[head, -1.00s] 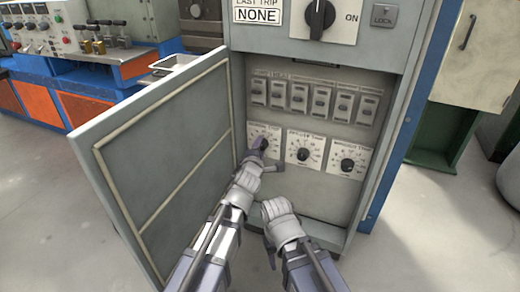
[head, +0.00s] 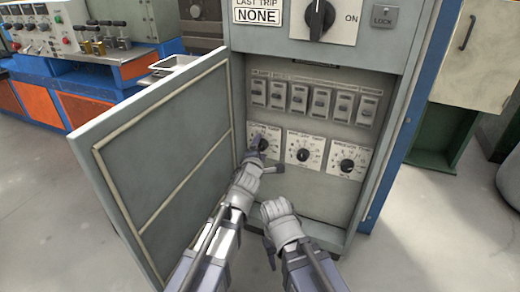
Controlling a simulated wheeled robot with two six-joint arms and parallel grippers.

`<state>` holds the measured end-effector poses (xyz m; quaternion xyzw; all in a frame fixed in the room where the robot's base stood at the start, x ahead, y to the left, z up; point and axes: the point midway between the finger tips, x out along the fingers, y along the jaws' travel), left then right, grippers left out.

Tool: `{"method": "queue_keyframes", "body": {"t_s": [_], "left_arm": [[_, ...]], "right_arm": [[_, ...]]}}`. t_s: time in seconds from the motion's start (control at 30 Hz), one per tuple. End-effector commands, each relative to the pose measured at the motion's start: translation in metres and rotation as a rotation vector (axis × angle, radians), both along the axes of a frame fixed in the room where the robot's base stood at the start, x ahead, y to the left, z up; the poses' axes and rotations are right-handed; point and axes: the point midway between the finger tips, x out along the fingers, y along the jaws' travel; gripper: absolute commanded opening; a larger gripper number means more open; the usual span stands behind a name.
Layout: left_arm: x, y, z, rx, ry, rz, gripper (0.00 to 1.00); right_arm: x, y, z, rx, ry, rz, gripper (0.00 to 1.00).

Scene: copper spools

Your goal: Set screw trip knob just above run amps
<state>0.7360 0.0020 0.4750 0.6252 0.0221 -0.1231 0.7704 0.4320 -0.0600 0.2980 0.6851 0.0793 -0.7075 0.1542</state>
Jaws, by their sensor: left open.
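Three dials with black knobs sit in a row inside the open cabinet: a left knob (head: 263,145), a middle knob (head: 303,155) and a right knob (head: 347,165). Their small labels are too blurred to read surely, so I cannot tell which is the screw trip knob. My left gripper (head: 267,155) is open at the left dial, one finger overlapping the dial's left part and the other below it. I cannot tell whether it touches the knob. My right gripper (head: 278,212) is lower and to the right, away from the dials; its jaw state is unclear.
The cabinet door (head: 160,165) stands open on the left, close to my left arm. A row of several switches (head: 320,102) is above the dials. A large rotary switch (head: 319,18) is on the upper panel. Bare cabinet panel lies below the dials.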

Motion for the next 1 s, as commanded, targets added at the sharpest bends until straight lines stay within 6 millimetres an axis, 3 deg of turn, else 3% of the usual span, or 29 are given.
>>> {"method": "queue_keyframes", "body": {"t_s": [0.17,0.57,1.0], "left_arm": [[-0.014,0.002,0.003,0.0,0.0,0.0,0.8],[-0.071,0.012,0.014,0.001,0.001,-0.001,0.8],[-0.075,0.012,0.014,0.0,0.0,0.0,0.8]], "right_arm": [[0.0,0.0,0.003,0.0,0.0,0.0,0.5],[0.0,0.0,0.014,0.0,0.0,0.0,0.5],[0.0,0.0,0.014,0.0,0.0,0.0,0.5]]}}
